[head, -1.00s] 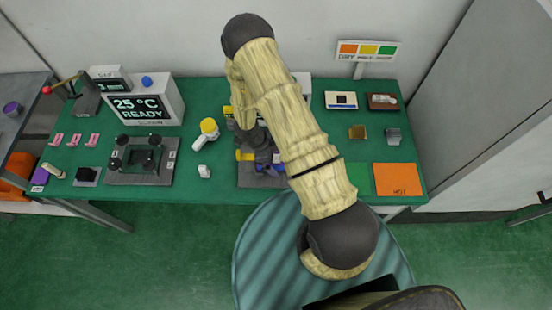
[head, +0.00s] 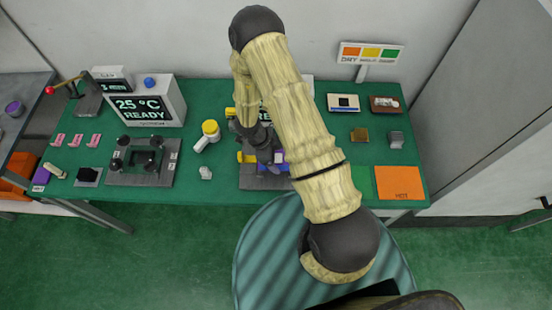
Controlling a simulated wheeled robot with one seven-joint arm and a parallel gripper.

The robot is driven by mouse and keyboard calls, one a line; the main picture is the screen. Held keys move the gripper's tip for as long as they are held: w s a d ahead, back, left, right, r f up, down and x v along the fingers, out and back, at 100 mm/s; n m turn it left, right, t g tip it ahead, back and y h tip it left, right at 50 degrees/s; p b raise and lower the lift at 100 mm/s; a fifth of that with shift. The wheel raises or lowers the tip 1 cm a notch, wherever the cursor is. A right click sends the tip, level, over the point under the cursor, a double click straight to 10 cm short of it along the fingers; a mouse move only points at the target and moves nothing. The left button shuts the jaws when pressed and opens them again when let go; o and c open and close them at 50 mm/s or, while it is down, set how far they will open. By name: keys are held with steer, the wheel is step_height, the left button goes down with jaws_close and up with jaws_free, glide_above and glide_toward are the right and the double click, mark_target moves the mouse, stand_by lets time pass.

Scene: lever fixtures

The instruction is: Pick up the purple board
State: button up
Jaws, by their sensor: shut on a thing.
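The purple board (head: 279,156) shows as a small purple and pale patch at the fingers of my gripper (head: 269,158), just above the dark fixture (head: 262,183). My gripper is shut on it. My arm and the dark gripper body hide much of the fixture and most of the board. Yellow parts (head: 245,157) and blue parts of the fixture show around the fingers. I cannot tell whether the board still touches the fixture.
A dark frame fixture (head: 140,161) and a READY display box (head: 146,104) are further left. An orange mat (head: 398,183) lies at right.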

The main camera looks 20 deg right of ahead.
step_height(320, 180, up, 8)
steer(key=shift+f+b, duration=0.1)
steer(key=shift+b, duration=0.25)
stand_by(0.4)
